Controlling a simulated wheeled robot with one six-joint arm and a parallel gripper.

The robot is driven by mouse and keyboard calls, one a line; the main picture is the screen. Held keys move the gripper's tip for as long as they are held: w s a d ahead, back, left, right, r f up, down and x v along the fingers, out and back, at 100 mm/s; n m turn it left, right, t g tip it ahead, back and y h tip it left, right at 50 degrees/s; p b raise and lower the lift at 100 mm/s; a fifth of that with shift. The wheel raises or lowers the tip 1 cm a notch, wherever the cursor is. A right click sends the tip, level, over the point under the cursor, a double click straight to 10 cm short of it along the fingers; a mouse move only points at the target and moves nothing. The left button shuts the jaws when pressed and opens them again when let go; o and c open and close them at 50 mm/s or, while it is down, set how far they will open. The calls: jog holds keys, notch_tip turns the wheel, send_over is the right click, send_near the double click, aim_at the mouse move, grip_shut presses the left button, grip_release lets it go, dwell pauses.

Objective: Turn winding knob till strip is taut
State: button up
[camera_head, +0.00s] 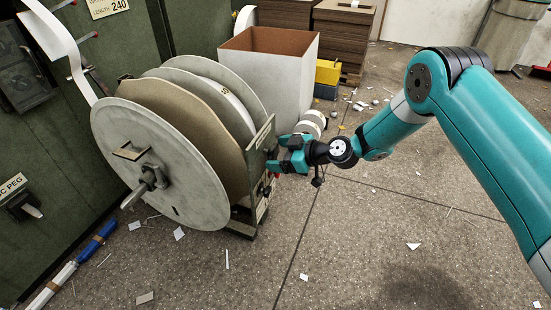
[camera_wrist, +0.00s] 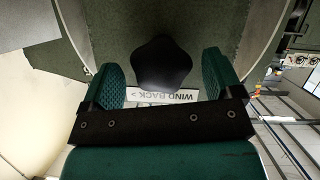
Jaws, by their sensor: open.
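The winding knob (camera_wrist: 163,64) is black and lobed. In the wrist view it sits between the two teal fingers of my open gripper (camera_wrist: 161,70), with gaps visible on both sides. A label reading "WIND BACK >" (camera_wrist: 175,95) lies below it, partly covered by my gripper. In the head view my gripper (camera_head: 276,159) is at the right side of the reel stand (camera_head: 262,146), and the knob there cannot be made out clearly. A pale strip (camera_head: 62,42) comes down in a curve at the upper left, past red-tipped pegs, toward the large reel (camera_head: 160,190).
A green machine cabinet (camera_head: 40,135) stands at the left. An open box (camera_head: 268,70) stands behind the reel, with white rolls (camera_head: 313,124) beside it. Board stacks (camera_head: 342,35) are at the back. Paper scraps litter the floor, which is otherwise open at the right.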

jog(key=shift+x, duration=0.75)
jog(key=c, duration=0.9)
jog(key=shift+m+g+y, duration=0.3)
jog(key=shift+m+g, duration=0.5)
jog(key=shift+m, duration=0.4)
jog(key=o, duration=0.9)
jog(key=shift+d+r, duration=0.1)
jog(key=p+v, duration=0.6)
jog(key=v, duration=1.1)
jog(key=shift+d, duration=0.1)
